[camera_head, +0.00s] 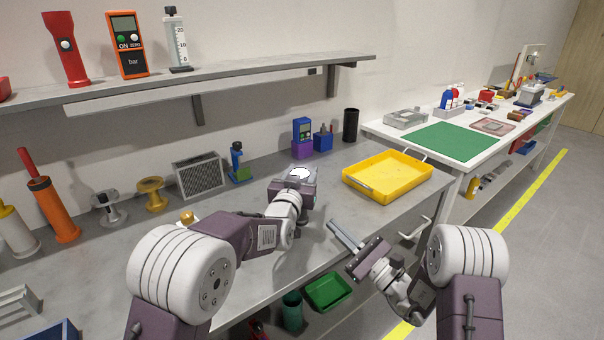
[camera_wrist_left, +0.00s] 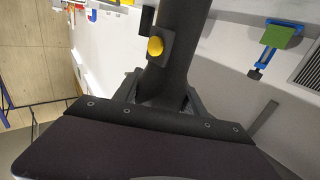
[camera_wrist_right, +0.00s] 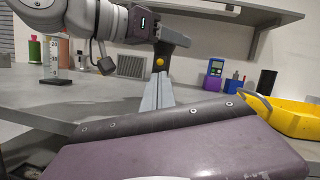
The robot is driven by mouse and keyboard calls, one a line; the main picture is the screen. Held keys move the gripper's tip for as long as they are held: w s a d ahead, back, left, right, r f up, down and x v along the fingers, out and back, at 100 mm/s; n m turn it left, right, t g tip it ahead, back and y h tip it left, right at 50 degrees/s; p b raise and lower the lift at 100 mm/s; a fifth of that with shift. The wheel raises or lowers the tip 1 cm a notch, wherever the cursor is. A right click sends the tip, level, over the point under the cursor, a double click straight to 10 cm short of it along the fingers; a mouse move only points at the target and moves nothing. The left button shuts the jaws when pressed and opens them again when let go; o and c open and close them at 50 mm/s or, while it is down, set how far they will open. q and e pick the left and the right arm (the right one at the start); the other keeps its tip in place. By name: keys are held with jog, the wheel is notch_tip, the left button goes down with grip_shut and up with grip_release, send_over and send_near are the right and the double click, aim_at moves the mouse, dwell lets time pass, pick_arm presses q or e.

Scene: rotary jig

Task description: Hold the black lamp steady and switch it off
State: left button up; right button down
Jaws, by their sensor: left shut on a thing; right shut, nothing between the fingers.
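The black lamp shows in the left wrist view (camera_wrist_left: 182,70) as a dark body with a round yellow button (camera_wrist_left: 155,46) on its side. My left gripper (camera_head: 300,192) is shut around the lamp and holds it over the bench. In the head view a white disc in a dark rim, seemingly the lamp's lens (camera_head: 300,174), faces up; the gripper hides most of the rest. My right gripper (camera_head: 334,226) is shut and empty, right of the lamp. In the right wrist view its fingers (camera_wrist_right: 160,82) point towards the yellow button (camera_wrist_right: 160,64), apparently just short of it.
A yellow tray (camera_head: 372,191) stands on the bench to the right. A speaker-like grey box (camera_head: 200,176), a blue-green clamp (camera_head: 238,162), a purple block (camera_head: 303,150) and a black cylinder (camera_head: 351,125) line the back. A shelf (camera_head: 225,82) runs above. The bench's front edge lies under the arms.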

dwell(0.3)
jog(key=shift+s+a, duration=0.1)
jog(key=r+n+g+y, duration=0.1)
jog(key=g, duration=0.1)
jog(key=s+a+r+n+g+y, duration=0.1)
jog(key=y, duration=0.1)
jog(key=a+r+n+g+y, duration=0.1)
jog(key=g+y, duration=0.1)
jog(key=shift+s+a+r+n+g, duration=0.1)
jog(key=shift+s+a+n+g, duration=0.1)
jog(key=shift+s+n+g, duration=0.15)
jog(key=n+g, duration=0.1)
jog(key=n+g+y, duration=0.1)
jog(key=shift+s+d+r+g, duration=0.1)
jog(key=shift+s+r+g, duration=0.05)
jog(key=shift+s+g, duration=0.2)
jog(key=shift+d+f+n+g, duration=0.25)
jog(key=shift+d+n+g, duration=0.65)
jog(key=shift+n+g, duration=0.15)
jog(key=shift+w+d+f+t, duration=0.1)
jog(key=shift+d+t, duration=0.15)
jog(key=w+a, duration=0.1)
jog(key=w, duration=0.1)
jog(key=w+a, duration=0.2)
jog(key=w, duration=0.1)
jog(key=w+a, duration=0.1)
jog(key=w, duration=0.1)
jog(key=shift+w+a, duration=0.3)
jog(key=shift+a, duration=0.05)
